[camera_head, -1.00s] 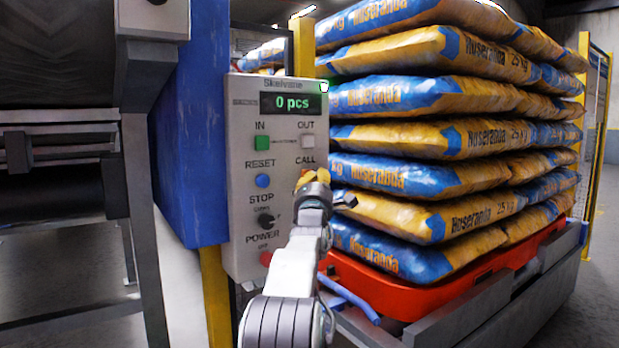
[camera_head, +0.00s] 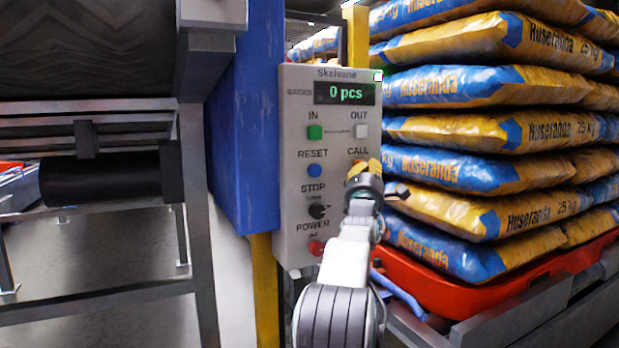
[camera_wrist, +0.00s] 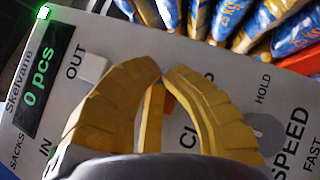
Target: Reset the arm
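My gripper (camera_head: 366,172) is in front of the right side of the grey control panel (camera_head: 297,115) in the head view. The arm rises from the bottom of the head view, bent at the wrist.
The panel display (camera_head: 345,93) reads 0 pcs. Stacked sacks (camera_head: 455,130) stand close on the right on a red pallet (camera_head: 470,299). A blue post (camera_head: 245,130) and a conveyor frame (camera_head: 196,150) stand on the left.

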